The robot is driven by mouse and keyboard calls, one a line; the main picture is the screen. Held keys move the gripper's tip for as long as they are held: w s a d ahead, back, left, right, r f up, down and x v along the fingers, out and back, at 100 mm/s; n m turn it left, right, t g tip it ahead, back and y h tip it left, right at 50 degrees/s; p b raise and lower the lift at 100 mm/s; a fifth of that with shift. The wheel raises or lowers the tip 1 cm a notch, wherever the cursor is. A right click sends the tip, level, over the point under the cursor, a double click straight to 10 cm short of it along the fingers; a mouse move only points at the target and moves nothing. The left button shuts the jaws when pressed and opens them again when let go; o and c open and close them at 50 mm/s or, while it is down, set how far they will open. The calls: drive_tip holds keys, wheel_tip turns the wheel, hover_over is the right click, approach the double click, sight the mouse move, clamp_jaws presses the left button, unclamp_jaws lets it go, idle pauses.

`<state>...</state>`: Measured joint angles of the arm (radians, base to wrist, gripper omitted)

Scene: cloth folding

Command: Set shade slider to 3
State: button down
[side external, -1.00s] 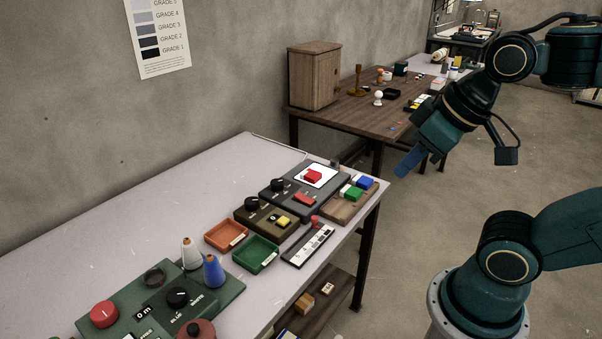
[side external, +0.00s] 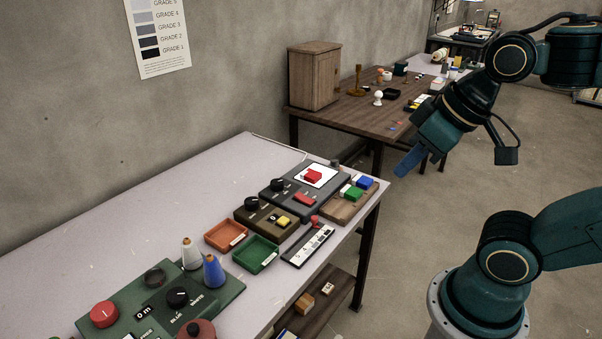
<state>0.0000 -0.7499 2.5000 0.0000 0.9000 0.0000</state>
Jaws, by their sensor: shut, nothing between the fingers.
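The likely shade slider is a narrow dark panel with a pale scale strip (side external: 303,251) on the light table. The scale marks are too small to read. My gripper (side external: 402,170) hangs in the air to the right of the table, above and well apart from the slider. It is shut and empty, pointing down and to the left.
An orange tray (side external: 213,238) and a green tray (side external: 249,266) lie left of the slider. A brown box with a knob and yellow button (side external: 284,221) and a dark panel with red pieces (side external: 275,199) are behind. Colored blocks (side external: 354,193) sit at the right edge. A grade chart (side external: 167,51) hangs on the wall.

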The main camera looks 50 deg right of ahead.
idle(0.4)
drive_tip(key=c, duration=1.4)
unclamp_jaws()
drive_tip(key=shift+w, duration=0.1)
drive_tip(key=shift+o, duration=0.4)
drive_tip(key=shift+w+d+r, duration=0.1)
drive_tip(key=shift+w+d, duration=0.05)
drive_tip(key=shift+w, duration=0.45)
drive_tip(key=n+g, duration=0.3)
drive_tip(key=g, duration=0.3)
hover_over(314, 217)
wheel_tip(314, 217, down, 19)
drive_tip(key=shift+r, duration=0.15)
wheel_tip(314, 217, down, 14)
drive_tip(key=shift+r, duration=0.1)
